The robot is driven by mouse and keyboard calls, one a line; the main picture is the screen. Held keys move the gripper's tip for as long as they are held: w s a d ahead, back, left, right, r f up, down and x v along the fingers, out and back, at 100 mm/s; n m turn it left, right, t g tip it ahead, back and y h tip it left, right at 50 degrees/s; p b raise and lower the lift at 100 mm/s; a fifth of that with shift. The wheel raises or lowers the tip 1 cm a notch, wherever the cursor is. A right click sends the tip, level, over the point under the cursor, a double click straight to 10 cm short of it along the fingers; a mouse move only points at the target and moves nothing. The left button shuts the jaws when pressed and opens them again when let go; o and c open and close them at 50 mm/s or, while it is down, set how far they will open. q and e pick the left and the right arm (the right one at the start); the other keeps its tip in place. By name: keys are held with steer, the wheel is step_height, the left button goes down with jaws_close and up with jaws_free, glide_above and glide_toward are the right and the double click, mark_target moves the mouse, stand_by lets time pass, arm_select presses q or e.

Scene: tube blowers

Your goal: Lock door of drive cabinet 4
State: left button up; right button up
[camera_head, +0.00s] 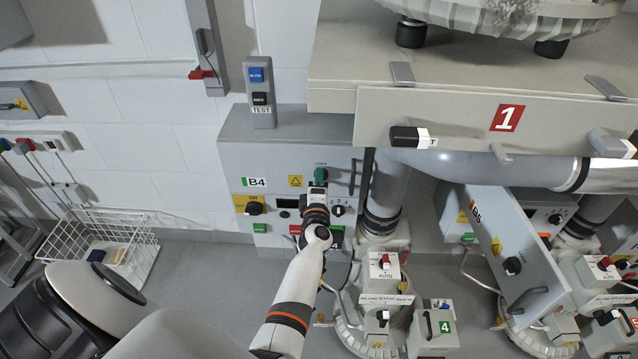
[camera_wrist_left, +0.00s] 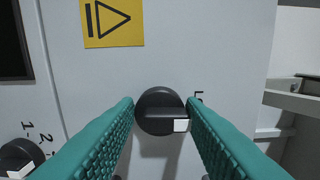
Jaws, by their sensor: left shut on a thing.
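Drive cabinet B4 (camera_head: 233,166) is a grey box on the white wall, and its front door (camera_head: 275,172) looks closed. My left gripper (camera_head: 320,176), with teal fingers, is at the upper right of that door, under a "LOCK" label. In the left wrist view, a round black lock knob (camera_wrist_left: 160,108) with a white mark sits between the teal fingertips of the left gripper (camera_wrist_left: 162,112), which are shut on it. The white mark is at the knob's lower right. In the head view the gripper hides the knob. My right gripper is not in view.
To the right, the neighbouring cabinet's door (camera_head: 505,250) stands open. A large pipe (camera_head: 383,190) and valve boxes (camera_head: 384,270) stand close to the right of B4. A wire basket (camera_head: 105,240) stands on the floor at left. A panel marked 1 (camera_head: 455,108) overhangs at upper right.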

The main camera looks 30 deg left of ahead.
arm_select(q)
steer(key=shift+w+r, duration=0.25)
steer(key=shift+r, duration=0.3)
steer(key=o, duration=0.8)
steer(key=shift+s+f, duration=0.2)
steer(key=shift+f, duration=0.1)
